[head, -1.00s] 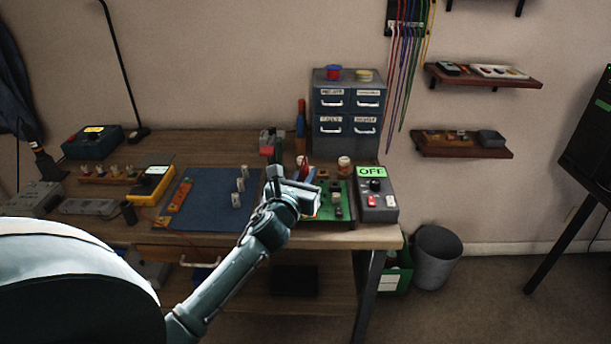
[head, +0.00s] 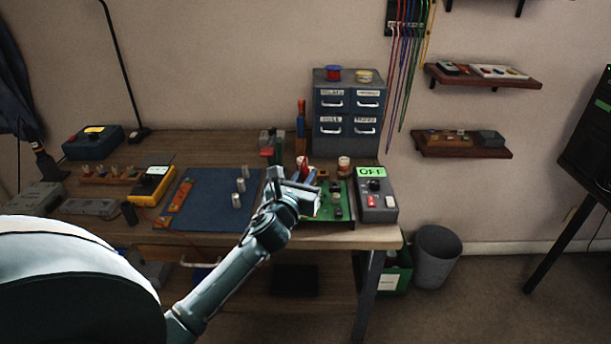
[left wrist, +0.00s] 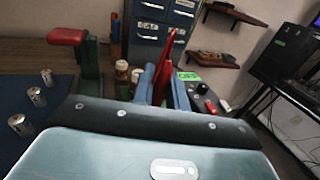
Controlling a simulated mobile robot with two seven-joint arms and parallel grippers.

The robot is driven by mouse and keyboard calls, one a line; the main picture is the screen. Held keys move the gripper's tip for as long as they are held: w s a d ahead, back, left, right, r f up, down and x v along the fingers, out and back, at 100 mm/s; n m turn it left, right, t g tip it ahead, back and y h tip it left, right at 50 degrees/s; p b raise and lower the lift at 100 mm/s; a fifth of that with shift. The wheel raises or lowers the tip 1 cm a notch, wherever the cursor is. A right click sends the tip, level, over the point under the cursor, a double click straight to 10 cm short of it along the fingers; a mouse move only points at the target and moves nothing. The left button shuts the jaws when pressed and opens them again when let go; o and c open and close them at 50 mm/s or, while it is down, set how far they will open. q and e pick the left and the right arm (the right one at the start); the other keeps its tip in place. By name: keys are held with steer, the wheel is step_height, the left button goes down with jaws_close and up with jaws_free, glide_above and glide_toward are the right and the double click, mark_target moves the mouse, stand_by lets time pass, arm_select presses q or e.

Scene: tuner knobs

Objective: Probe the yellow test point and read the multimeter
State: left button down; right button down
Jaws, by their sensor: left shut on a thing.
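My left gripper (head: 303,182) is over the left part of the green circuit board (head: 333,208). In the left wrist view its blue fingers (left wrist: 164,88) are shut on a red probe (left wrist: 166,62), whose tip points up in that picture. The gripper hides part of the board, and I cannot make out the yellow test point or whether the probe touches anything. The yellow multimeter (head: 152,184) lies on the left of the bench; its reading is too small to tell. My right gripper is not in view.
A grey box with a green "OFF" display (head: 376,195) stands right of the board. A blue mat (head: 205,200) with several small cylinders lies to the left. A red-topped green stand (left wrist: 85,55) and a grey drawer cabinet (head: 346,110) stand behind.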

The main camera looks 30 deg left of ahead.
mark_target(306, 168)
arm_select(q)
steer(key=shift+f+b, duration=0.3)
stand_by(0.6)
stand_by(0.5)
steer(key=shift+r+p, duration=0.15)
steer(key=shift+p, duration=0.15)
step_height(306, 168, up, 5)
steer(key=p, duration=0.5)
stand_by(1.4)
